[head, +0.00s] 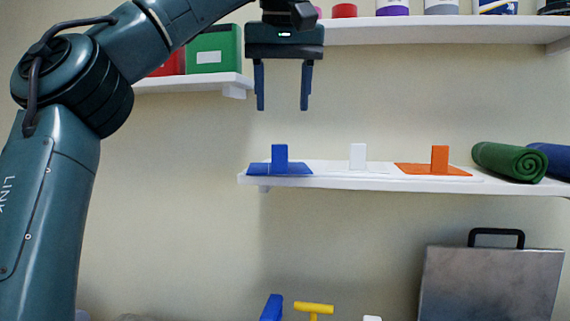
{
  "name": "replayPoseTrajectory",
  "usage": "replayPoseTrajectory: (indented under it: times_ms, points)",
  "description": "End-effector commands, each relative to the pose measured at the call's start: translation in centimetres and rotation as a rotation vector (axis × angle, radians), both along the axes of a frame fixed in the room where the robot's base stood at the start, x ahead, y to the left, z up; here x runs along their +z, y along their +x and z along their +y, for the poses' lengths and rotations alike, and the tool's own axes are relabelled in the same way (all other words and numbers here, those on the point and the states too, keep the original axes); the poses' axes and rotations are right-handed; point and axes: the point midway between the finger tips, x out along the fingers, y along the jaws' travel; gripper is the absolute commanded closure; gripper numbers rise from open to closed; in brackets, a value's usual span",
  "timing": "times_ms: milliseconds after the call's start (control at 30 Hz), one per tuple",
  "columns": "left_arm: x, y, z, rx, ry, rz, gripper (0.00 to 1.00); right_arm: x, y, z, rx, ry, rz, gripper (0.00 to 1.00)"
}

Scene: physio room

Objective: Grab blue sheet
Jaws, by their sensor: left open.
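The blue sheet (280,168) lies flat at the left end of the middle white shelf, with a blue upright block-shaped tab standing on it. A white sheet (358,159) and an orange sheet (439,162), each with a similar tab, lie to its right on the same shelf. My left gripper (283,104) points down with its two fingers apart and nothing between them. In the picture it is straight above the blue sheet's tab, with a clear gap. My right gripper does not show.
The middle shelf (330,182) also holds green (510,161) and blue (552,159) rolls at right. Upper shelves hold a green box (213,52) and several containers. A grey metal case (490,285) with a black handle stands below right. Bare wall lies left of the middle shelf.

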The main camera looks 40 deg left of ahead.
Motion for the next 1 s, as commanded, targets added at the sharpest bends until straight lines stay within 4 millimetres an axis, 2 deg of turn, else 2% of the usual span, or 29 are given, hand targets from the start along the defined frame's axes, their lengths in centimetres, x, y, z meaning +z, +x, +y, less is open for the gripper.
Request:
replayPoseTrajectory:
  times_ms: [100,200,467,700,833,1000]
  points:
    - [-2.4,0.7,0.7,-0.003,-0.004,0.004,0.47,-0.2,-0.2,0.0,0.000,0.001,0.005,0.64]
    - [-3.9,1.2,1.1,-0.002,-0.003,0.003,0.47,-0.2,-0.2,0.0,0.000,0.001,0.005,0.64]
    - [-5.8,1.8,1.8,0.000,-0.001,0.000,0.47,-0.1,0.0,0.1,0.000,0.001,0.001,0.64]
    - [-9.0,2.8,3.0,-0.002,-0.003,0.001,0.47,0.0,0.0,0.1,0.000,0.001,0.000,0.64]
    - [-9.9,3.1,3.3,0.000,-0.002,-0.002,0.47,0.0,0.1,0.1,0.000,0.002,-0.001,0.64]
    - [-9.9,3.1,3.3,0.001,0.000,-0.004,0.47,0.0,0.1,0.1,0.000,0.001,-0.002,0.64]
